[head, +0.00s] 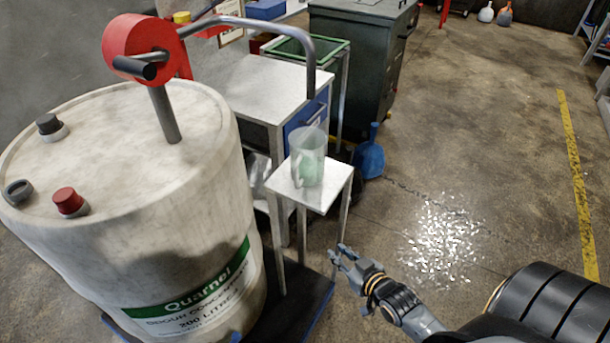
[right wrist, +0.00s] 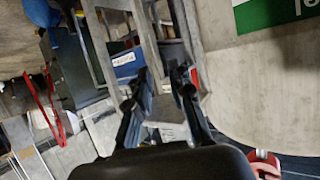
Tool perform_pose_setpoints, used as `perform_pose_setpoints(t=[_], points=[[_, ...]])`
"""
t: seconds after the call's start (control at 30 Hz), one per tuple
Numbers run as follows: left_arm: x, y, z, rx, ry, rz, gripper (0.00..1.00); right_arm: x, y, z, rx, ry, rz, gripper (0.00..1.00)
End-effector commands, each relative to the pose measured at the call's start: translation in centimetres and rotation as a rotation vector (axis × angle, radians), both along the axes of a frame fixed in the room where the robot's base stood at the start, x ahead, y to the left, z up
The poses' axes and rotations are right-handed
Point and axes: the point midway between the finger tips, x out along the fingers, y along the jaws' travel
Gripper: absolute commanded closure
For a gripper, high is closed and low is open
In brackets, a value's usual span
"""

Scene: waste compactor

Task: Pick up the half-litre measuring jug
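The measuring jug (head: 308,155) is clear with a greenish tint and a handle. It stands upright on a small square metal stand (head: 326,193) right of the big drum in the head view. My right gripper (head: 337,252) is below and to the right of the jug, apart from it, beside the stand's legs. In the right wrist view my right gripper (right wrist: 158,88) has its fingers spread with nothing held between them; stand legs show beyond. I cannot make out the jug in that view. My left gripper is not in view.
A large white drum (head: 185,225) with a red-wheeled pump (head: 128,48) and curved pipe fills the left; the pipe reaches over a metal table (head: 262,88). A blue scoop-like item (head: 370,160) lies on the floor behind the stand. Floor to the right is open.

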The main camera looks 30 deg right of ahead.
Motion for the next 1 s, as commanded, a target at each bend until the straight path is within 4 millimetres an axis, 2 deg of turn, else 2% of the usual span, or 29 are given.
perform_pose_setpoints(t=[0.03,0.1,0.2,0.3,0.4,0.5,0.6,0.8,1.0], points=[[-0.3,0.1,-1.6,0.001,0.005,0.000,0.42,0.9,0.2,2.5,0.003,-0.078,0.016,0.79],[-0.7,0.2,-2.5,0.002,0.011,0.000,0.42,1.7,0.7,6.8,0.010,-0.174,0.038,0.79],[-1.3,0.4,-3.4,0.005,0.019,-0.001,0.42,2.1,1.5,11.8,0.020,-0.282,0.069,0.79],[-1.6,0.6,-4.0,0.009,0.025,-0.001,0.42,2.0,2.4,15.3,0.028,-0.355,0.094,0.79],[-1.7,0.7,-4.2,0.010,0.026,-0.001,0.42,1.9,2.8,17.3,0.031,-0.394,0.109,0.79],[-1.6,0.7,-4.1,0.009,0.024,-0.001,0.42,2.6,3.1,18.1,0.034,-0.410,0.114,0.79],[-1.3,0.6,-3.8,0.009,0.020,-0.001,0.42,4.2,3.3,18.3,0.034,-0.413,0.113,0.79],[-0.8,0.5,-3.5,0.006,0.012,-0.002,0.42,7.9,3.8,18.3,0.034,-0.411,0.114,0.79],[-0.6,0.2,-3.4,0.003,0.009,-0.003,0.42,10.1,4.0,18.1,0.034,-0.407,0.114,0.79]])
